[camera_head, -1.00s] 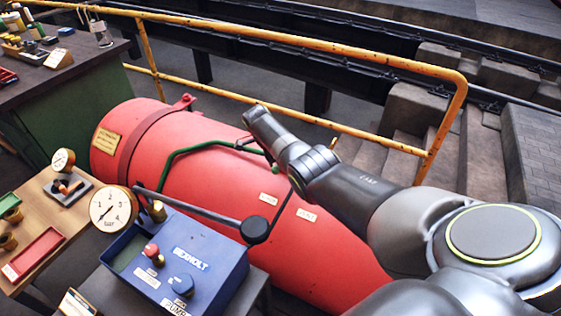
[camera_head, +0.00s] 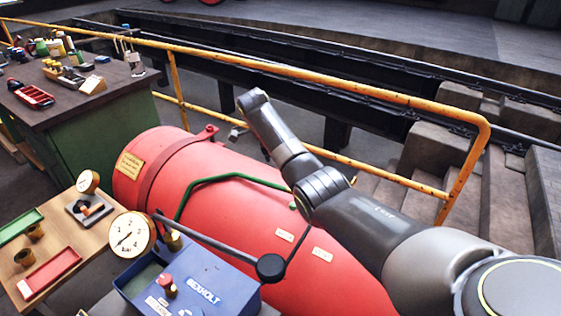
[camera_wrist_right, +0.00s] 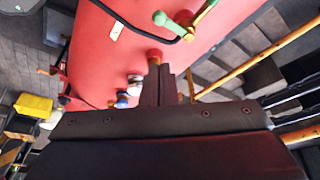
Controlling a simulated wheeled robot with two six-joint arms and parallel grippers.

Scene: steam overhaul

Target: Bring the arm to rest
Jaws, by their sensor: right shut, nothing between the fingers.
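My right arm (camera_head: 365,222) comes in from the lower right and reaches over the red boiler (camera_head: 225,195), its wrist raised near the yellow railing. In the head view only a small part of the hand shows past the wrist. In the right wrist view my right gripper (camera_wrist_right: 156,62) has its dark fingers together, with nothing between them. The red boiler (camera_wrist_right: 135,40) fills the upper part behind the fingers. The fingers overlap it in the picture; the gap cannot be judged. My left gripper is not in view.
A blue pump box (camera_head: 185,275) with a dial gauge (camera_head: 131,235) and black lever stands before the boiler. A yellow railing (camera_head: 340,88) runs behind it, with steps at right. A wooden table with trays and a dark workbench (camera_head: 110,98) are at left.

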